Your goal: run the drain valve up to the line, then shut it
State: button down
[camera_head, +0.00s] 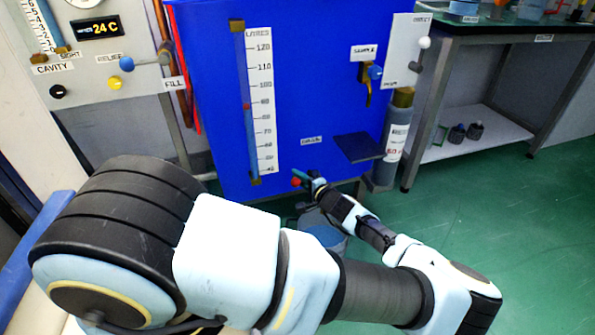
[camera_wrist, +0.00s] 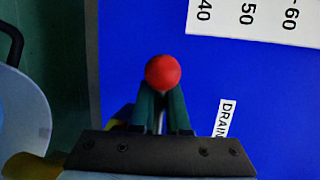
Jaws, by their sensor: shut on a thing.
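The drain valve's red ball knob (camera_wrist: 163,72) sits at the tips of my gripper's green fingers (camera_wrist: 162,95) in the wrist view. The fingers are closed on it, and they hide the valve body. In the head view the red knob (camera_head: 296,182) shows at my gripper (camera_head: 302,177), low on the front of the blue tank (camera_head: 320,100). A sight tube (camera_head: 246,125) with a litres scale (camera_head: 261,100) runs up the tank. A red mark (camera_head: 247,105) crosses the tube near 90. I cannot tell the liquid level exactly. A DRAIN label (camera_wrist: 223,117) is right of the knob.
A bucket (camera_head: 325,237) stands below the valve, partly behind my arm; its rim shows in the wrist view (camera_wrist: 22,110). A dark shelf (camera_head: 358,147) juts from the tank. A grey cylinder (camera_head: 392,145) and a bench (camera_head: 440,90) stand at right. Green floor is free there.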

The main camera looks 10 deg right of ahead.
jog(key=shift+f, duration=0.1)
jog(key=c, duration=0.9)
grip_release()
jog(key=p+v, duration=0.1)
jog(key=v, duration=1)
jog(key=shift+a, duration=0.1)
jog(key=shift+w, duration=0.1)
